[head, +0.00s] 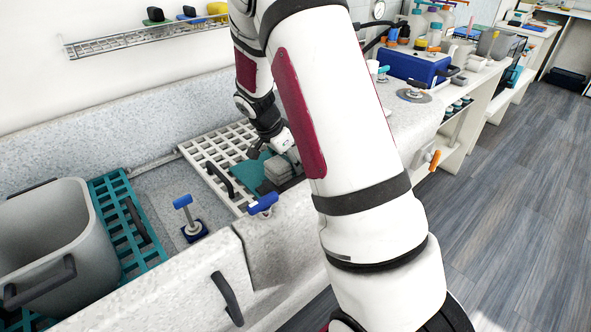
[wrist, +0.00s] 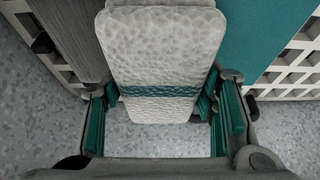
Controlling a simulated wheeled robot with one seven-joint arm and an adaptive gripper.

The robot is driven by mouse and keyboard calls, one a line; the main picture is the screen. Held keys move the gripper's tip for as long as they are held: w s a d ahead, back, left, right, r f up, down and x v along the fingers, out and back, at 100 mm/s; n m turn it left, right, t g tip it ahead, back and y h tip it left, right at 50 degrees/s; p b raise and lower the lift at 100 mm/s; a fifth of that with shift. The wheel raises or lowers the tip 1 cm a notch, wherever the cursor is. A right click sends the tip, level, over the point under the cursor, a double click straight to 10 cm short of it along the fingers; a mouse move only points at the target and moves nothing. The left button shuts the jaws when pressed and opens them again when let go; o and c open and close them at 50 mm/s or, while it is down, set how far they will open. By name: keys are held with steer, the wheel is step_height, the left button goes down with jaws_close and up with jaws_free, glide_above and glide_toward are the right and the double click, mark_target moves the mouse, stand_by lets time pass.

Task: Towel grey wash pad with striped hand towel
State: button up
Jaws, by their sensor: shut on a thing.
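The striped hand towel (wrist: 160,45) is a pale, bumpy folded pad with a teal band across it in the wrist view. My gripper (wrist: 160,108) has its teal-padded fingers on both sides of the towel's near end and is shut on it. In the head view my gripper (head: 269,147) is low over the white grid, above a light grey folded block (head: 279,168) that looks like the towel. A dark grey ribbed surface (wrist: 72,38), likely the grey wash pad, lies left of the towel in the wrist view. I cannot tell whether they touch.
A teal cloth (head: 246,178) lies on the white grid rack (head: 203,152). A blue-handled tool (head: 188,214) stands in the basin. A grey tub (head: 50,235) stands on a teal grid (head: 124,222) at left. Bottles and a blue box (head: 413,66) crowd the far counter.

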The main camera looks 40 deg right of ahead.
steer(key=shift+w+a, duration=0.1)
steer(key=shift+w, duration=0.65)
steer(key=shift+r+p, duration=1.8)
steer(key=shift+r, duration=2.25)
